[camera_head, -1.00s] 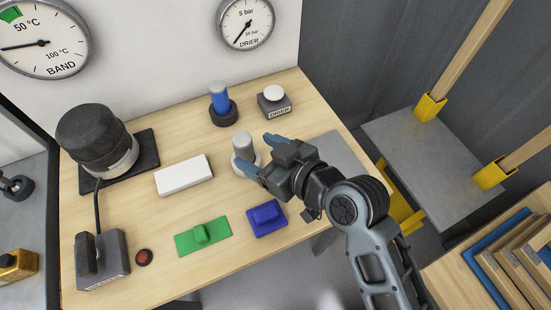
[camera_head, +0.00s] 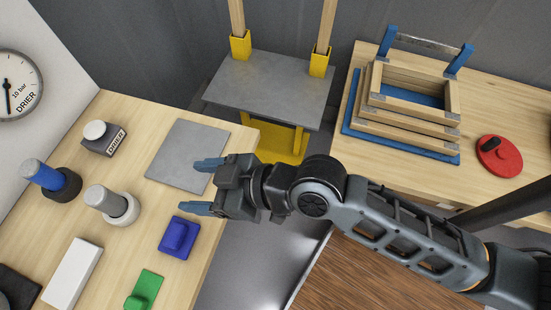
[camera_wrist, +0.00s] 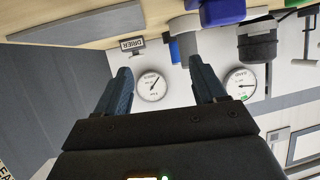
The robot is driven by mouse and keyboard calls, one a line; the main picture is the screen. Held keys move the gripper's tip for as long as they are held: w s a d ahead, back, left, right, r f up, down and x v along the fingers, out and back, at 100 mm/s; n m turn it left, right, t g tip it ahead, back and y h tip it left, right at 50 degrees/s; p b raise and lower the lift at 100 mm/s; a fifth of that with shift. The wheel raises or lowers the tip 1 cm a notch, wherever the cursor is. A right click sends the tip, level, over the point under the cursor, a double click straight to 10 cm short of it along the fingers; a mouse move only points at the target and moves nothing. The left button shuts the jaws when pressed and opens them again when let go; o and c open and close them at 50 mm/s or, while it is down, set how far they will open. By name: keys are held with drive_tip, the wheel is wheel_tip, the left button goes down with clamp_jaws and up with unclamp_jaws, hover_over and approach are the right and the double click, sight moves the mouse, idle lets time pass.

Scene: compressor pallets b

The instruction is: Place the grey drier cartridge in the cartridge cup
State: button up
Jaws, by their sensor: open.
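The grey drier cartridge (camera_head: 106,197) stands upright in a pale, round cup (camera_head: 126,212) on the wooden bench. The cup's rim surrounds its lower part; how deep it sits cannot be told. My gripper (camera_head: 202,187) is to the right of it, apart from it, above the bench's right edge. The two blue fingers are spread with nothing between them. In the wrist view, the fingers of my gripper (camera_wrist: 161,92) are also apart and empty, and the bench appears upside down at the top.
A blue cylinder (camera_head: 60,182) with a grey top stands in a dark cup. A DRIER button box (camera_head: 104,139), grey plate (camera_head: 187,155), blue block (camera_head: 178,240), green block (camera_head: 145,291) and white block (camera_head: 73,273) share the bench. Stacked wooden frames (camera_head: 415,115) stand at right.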

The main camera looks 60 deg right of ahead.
drive_tip(key=s+d+r+m+t+h, duration=0.1)
drive_tip(key=s+d+r, duration=0.1)
drive_tip(key=s, duration=0.5)
drive_tip(key=s+d+r+m+h, duration=0.2)
drive_tip(key=s+d, duration=0.3)
drive_tip(key=s, duration=0.3)
drive_tip(key=s+d+r+m+t+h, duration=0.1)
drive_tip(key=s+d+r+h, duration=0.1)
drive_tip(key=s, duration=0.5)
wheel_tip(320, 180, up, 2)
drive_tip(key=shift+s+d+r+t, duration=0.1)
drive_tip(key=shift+s+d+t, duration=0.2)
drive_tip(key=shift+d, duration=0.5)
